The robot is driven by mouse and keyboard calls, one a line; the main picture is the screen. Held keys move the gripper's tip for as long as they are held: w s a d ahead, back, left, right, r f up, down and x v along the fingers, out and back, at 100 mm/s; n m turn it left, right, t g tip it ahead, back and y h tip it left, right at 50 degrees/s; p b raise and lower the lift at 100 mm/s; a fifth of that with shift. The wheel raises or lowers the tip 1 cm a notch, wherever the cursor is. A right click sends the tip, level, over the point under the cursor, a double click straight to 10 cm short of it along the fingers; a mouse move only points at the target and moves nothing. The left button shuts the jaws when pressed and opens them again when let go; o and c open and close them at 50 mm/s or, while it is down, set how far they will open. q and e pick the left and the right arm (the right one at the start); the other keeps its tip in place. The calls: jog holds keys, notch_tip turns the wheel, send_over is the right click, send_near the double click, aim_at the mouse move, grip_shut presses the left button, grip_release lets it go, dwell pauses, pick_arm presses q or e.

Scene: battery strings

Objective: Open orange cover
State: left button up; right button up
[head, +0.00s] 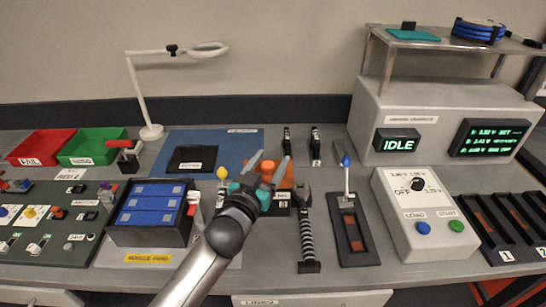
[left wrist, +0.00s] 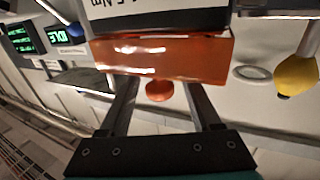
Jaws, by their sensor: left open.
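The orange cover (head: 284,180) sits in the middle of the bench, partly hidden behind my left gripper. It has a round orange knob (head: 266,168). My left gripper (head: 272,160) is open over the front of the cover. In the left wrist view the orange cover (left wrist: 165,56) fills the upper middle, and its knob (left wrist: 160,90) shows between the two open fingers of the gripper (left wrist: 160,84). The fingers appear apart from the knob; whether either touches the cover is unclear. A black box with a white label adjoins the cover there. My right gripper is not in view.
A yellow knob (head: 222,172) stands just left of my gripper; it also shows in the left wrist view (left wrist: 297,76). A ribbed tool (head: 306,225) and a blue-knobbed lever (head: 346,164) stand to the right. The blue battery module (head: 152,205) lies left.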

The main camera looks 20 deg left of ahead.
pick_arm(q)
jog(key=shift+w+d, duration=0.1)
jog(key=shift+w, duration=0.85)
jog(key=shift+c, duration=0.3)
grip_shut()
dwell(0.5)
